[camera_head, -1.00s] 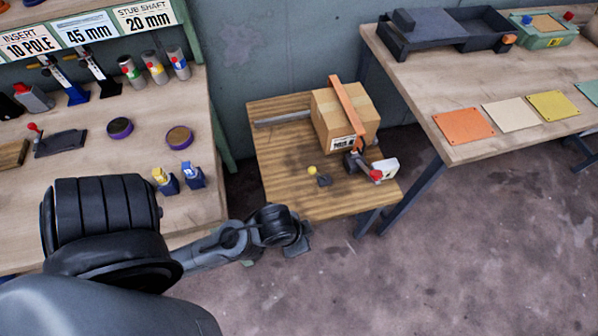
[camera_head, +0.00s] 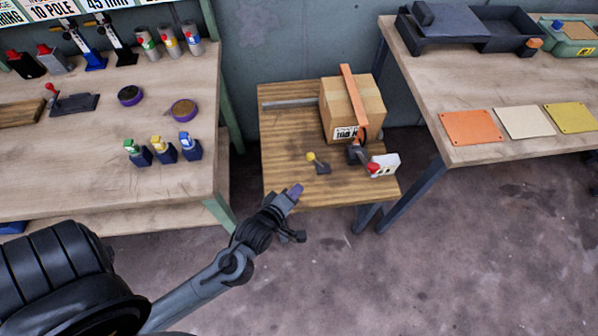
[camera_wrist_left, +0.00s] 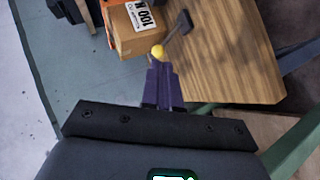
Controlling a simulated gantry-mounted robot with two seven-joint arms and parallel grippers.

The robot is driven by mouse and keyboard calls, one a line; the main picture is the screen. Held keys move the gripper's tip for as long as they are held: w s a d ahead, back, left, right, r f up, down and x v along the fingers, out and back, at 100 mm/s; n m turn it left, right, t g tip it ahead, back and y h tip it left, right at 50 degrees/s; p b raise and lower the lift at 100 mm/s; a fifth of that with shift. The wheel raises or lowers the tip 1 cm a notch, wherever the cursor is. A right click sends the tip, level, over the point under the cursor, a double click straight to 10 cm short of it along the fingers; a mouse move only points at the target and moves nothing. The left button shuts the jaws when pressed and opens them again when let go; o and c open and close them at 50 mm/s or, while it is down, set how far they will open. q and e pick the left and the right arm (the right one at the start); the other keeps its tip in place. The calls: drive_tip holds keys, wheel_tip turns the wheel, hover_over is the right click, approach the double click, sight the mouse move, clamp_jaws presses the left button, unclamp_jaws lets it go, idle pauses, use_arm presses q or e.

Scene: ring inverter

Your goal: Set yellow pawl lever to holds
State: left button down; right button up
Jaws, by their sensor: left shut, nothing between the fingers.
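The yellow pawl lever has a yellow ball knob (camera_head: 311,157) on a dark arm and base (camera_head: 322,169), on the small wooden table. In the head view the knob leans up and left from its base. My left gripper (camera_head: 297,189), with purple fingertips, is shut and empty at the table's front edge, below and left of the lever. In the left wrist view its fingers (camera_wrist_left: 161,82) point at the yellow knob (camera_wrist_left: 158,51), just past the tips; I cannot tell whether they touch. The dark lever arm (camera_wrist_left: 179,30) runs up and right from the knob. My right gripper is out of view.
A cardboard box (camera_head: 370,100) under an orange bar (camera_head: 353,100) stands behind the lever. A red-knobbed part (camera_head: 373,168) and a white block (camera_head: 387,163) sit right of it. The table's front left is bare.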

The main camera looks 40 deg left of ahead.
use_arm(q)
wheel_tip(320, 180, down, 11)
drive_tip(key=s+a+n+t+y+b, duration=0.1)
drive_tip(key=n+t+y+b, duration=0.2)
drive_tip(key=n+y+b, duration=0.5)
drive_tip(key=shift+s+n+y+b, duration=0.25)
drive_tip(key=shift+n+b, duration=0.65)
drive_tip(key=shift+n, duration=1.4)
drive_tip(key=shift+w+a+r, duration=0.1)
drive_tip(key=shift+w, duration=0.05)
drive_tip(key=b+x, duration=0.2)
drive_tip(key=x, duration=0.7)
drive_tip(key=shift+w+r, duration=0.1)
drive_tip(key=shift+w, duration=0.05)
drive_tip(key=w, duration=0.1)
drive_tip(key=w+r+b, duration=0.1)
drive_tip(key=w, duration=0.1)
drive_tip(key=shift+a, duration=0.1)
drive_tip(key=shift+w+d+r, duration=0.2)
drive_tip(key=shift+w, duration=0.3)
drive_tip(key=shift+w+r, duration=0.1)
